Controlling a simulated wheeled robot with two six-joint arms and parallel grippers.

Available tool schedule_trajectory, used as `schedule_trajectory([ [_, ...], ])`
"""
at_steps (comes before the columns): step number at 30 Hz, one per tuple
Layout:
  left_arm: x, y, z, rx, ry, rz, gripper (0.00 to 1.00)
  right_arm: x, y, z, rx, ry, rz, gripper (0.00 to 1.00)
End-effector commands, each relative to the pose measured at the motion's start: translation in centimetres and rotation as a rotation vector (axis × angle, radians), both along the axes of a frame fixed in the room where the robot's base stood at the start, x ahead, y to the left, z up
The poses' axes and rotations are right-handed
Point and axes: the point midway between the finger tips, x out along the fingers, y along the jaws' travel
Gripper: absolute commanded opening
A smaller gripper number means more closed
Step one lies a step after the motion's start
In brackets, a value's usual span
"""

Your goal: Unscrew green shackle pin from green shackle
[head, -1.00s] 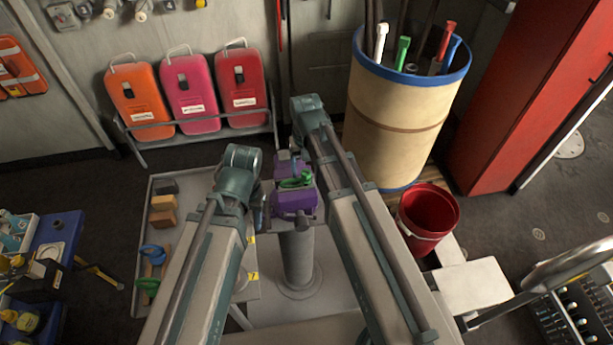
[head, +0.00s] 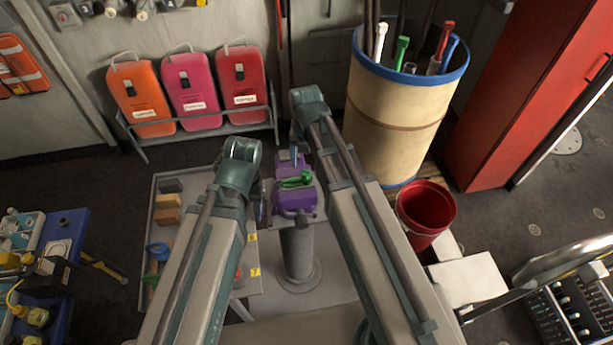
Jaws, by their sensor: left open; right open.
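The green shackle (head: 297,180) sits at the purple vise (head: 295,198) on a grey pedestal, in the middle of the head view. It is small here, and I cannot tell its pin apart from its body. My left gripper (head: 263,203) is just left of the vise, mostly hidden behind its own wrist, open. My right gripper (head: 293,157) hangs below its wrist, just behind the shackle and partly hidden, open. Neither gripper visibly holds anything. I cannot tell whether either touches the shackle or vise.
A grey table (head: 160,192) left of the vise carries blocks and blue and green shackles. A tall beige drum (head: 395,125) with coloured-handled tools and a red bucket (head: 426,212) stand right. Orange, pink and red cases (head: 194,95) line the back wall. A blue cart (head: 62,235) stands left.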

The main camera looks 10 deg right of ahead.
Motion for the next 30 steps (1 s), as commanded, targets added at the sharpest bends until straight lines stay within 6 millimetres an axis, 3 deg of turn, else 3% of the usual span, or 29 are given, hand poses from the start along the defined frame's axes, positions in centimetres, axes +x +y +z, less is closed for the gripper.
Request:
schedule_trajectory([
  [30, 0.0, 0.0, 0.0, 0.0, 0.0, 0.0, 0.5, 0.0, 0.0, 0.0, 0.0, 0.0, -1.476, 0.69],
])
